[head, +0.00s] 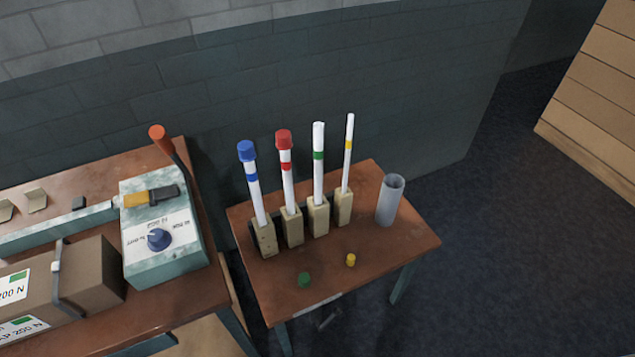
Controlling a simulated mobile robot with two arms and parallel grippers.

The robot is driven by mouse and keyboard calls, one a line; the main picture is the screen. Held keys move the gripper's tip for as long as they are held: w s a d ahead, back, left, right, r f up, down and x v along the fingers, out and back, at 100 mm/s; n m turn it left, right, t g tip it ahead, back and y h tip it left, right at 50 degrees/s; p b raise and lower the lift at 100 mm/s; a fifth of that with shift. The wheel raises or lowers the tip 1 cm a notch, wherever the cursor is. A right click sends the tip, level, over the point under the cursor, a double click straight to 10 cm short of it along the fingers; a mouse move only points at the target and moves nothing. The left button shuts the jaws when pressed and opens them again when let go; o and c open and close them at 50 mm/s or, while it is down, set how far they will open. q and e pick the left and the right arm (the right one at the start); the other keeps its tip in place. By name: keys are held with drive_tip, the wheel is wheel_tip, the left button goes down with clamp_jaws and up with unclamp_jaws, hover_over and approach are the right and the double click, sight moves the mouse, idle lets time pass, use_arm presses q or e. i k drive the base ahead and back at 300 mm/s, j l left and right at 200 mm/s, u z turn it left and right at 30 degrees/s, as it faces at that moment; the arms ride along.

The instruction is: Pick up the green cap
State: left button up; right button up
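The green cap (304,280) lies on the small brown table (390,247), near its front edge. A yellow cap (350,260) lies a little to its right. Behind them, several white tubes stand in wooden blocks. The tube with a green band (318,165) and the tube with a yellow band (348,155) have no caps on top. The tube with a blue band wears a blue cap (247,151), and the one with a red band wears a red cap (283,139). Neither of my grippers is in view.
An open grey cylinder (390,200) stands at the small table's right side. A workbench (160,312) at the left carries a device with a dial (160,240) and boxes. A brick wall (220,90) stands behind. Dark floor (520,240) is clear at the right.

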sight(304, 282)
drive_tip(key=u, duration=0.9)
drive_tip(key=k+l+u, duration=0.25)
drive_tip(key=l+u, duration=0.15)
drive_tip(key=k+l+u, duration=0.3)
drive_tip(key=u, duration=0.15)
